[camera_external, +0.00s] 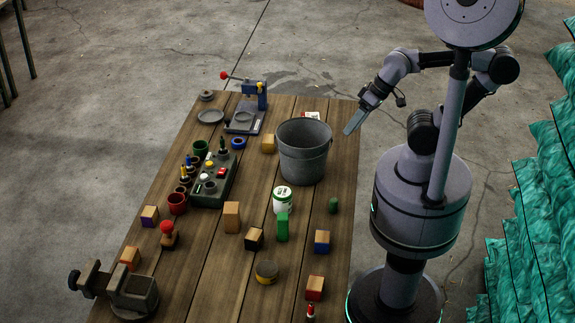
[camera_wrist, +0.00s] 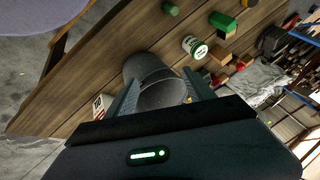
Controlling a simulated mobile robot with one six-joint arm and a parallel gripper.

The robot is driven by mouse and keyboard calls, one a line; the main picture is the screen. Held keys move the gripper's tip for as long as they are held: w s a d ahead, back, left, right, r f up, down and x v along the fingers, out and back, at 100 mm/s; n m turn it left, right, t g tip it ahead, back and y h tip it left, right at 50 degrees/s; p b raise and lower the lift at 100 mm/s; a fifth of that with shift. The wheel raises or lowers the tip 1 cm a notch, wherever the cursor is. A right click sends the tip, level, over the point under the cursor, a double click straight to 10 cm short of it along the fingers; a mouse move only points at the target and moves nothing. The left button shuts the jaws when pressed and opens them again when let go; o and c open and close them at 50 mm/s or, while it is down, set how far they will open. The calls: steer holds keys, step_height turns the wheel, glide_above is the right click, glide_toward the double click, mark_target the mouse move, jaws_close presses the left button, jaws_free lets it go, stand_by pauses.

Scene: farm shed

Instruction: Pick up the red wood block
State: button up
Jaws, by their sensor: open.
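A wood block with a red side (camera_external: 315,288) and a plain wood top sits near the front right of the table (camera_external: 215,275). Another block with a reddish-orange side (camera_external: 130,258) sits at the left edge, by the vise. My gripper (camera_external: 352,124) is open and empty. It is at the table's right edge, beside the grey bucket (camera_external: 303,152), far from both blocks. In the wrist view the fingers (camera_wrist: 161,82) show on either side of the bucket (camera_wrist: 160,88). I cannot pick out either red-sided block in the wrist view.
A small red-tipped item (camera_external: 310,312) stands just in front of the front-right red block.

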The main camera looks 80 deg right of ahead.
steer(key=w+a+r+n+g+y+p, duration=0.1)
steer(key=w+a+r+n+y+p, duration=0.15)
steer(key=w+a+n, duration=0.55)
steer(key=n+g+p, duration=0.2)
steer(key=n+g, duration=0.2)
steer(key=n, duration=0.9)
glide_above(317, 288)
steer(key=d, duration=0.6)
step_height(317, 288, down, 8)
steer(key=r, duration=0.1)
steer(key=shift+n, duration=0.3)
steer(key=b+x, duration=0.1)
steer(key=x, duration=0.3)
steer(key=b+x, duration=0.1)
steer(key=x, duration=0.3)
steer(key=b+x, duration=0.2)
steer(key=x, duration=0.2)
steer(key=shift+s+d+f, duration=0.15)
steer(key=shift+s+f, duration=0.15)
steer(key=shift+s, duration=0.1)
steer(key=b+x, duration=0.2)
steer(key=x, duration=0.3)
steer(key=shift+s+d, duration=0.15)
steer(key=shift+s, duration=0.05)
steer(key=shift+f, duration=0.35)
steer(key=shift+r, duration=0.2)
steer(key=shift+c, duration=0.2)
